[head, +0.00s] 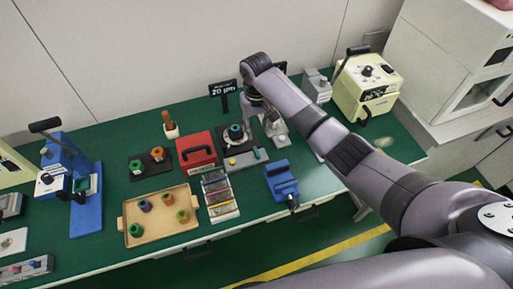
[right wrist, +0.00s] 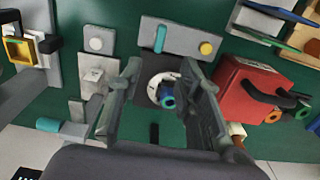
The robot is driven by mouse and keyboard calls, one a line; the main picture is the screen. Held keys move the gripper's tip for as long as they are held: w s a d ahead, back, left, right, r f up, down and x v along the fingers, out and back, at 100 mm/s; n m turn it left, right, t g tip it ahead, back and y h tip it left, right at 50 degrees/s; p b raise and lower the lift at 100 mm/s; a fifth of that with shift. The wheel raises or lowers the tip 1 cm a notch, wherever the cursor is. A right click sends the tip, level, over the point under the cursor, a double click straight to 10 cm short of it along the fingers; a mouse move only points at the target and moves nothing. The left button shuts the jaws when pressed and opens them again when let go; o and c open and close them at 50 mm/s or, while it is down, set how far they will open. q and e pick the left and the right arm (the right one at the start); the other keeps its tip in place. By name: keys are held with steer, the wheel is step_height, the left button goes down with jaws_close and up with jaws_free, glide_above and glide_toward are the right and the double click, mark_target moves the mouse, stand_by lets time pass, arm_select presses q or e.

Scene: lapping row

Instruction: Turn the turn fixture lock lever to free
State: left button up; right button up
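A grey fixture plate (head: 245,158) stands at the middle of the green bench, with a teal lever (head: 257,154) and a yellow button. In the right wrist view the plate (right wrist: 180,37) is beyond my fingertips, with the teal lever (right wrist: 159,38) pointing along the view's vertical. Behind the plate is a round dark turning part (head: 236,133) with a teal-ringed piece; it also shows between my fingers (right wrist: 164,88). My right gripper (right wrist: 160,68) is open and empty above it, apart from the lever. In the head view my right gripper (head: 256,108) is partly hidden by its wrist. My left gripper is out of view.
A red box (head: 196,150) with a black handle stands left of the fixture. A blue clamp (head: 282,180) is at front right, a tan tray (head: 160,232) with spools at front left. A black sign (head: 223,90) stands behind. A grey block with a teal handle is right of the fixture.

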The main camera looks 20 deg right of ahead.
mark_target(257, 151)
step_height(257, 151, down, 12)
steer(key=shift+f, duration=0.15)
steer(key=shift+c, duration=0.5)
jaws_close()
